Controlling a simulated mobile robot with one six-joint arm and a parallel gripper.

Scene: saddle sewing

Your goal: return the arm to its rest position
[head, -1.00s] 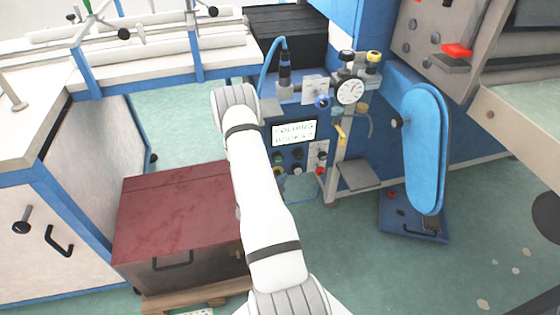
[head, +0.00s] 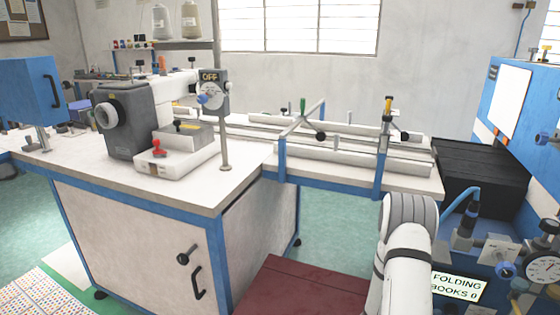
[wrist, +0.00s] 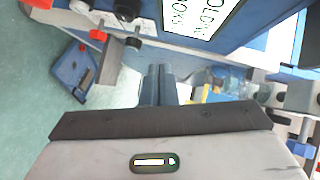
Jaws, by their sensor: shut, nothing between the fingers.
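My gripper (wrist: 158,72) shows in the wrist view with its two dark fingers together and nothing between them. It points toward the blue machine, whose lit display (wrist: 197,18) is at the top of that view. In the head view my white arm (head: 405,252) rises at the lower right, left of the display reading "FOLDING BOOKS 0" (head: 458,286). The gripper itself is hidden there.
A white-topped bench (head: 225,190) with a grey sewing machine (head: 128,125) and an "OFF" switch post (head: 213,92) stands at left. A dark red box top (head: 295,290) lies left of my arm. Black bellows (head: 485,175) are at right. Green floor shows between.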

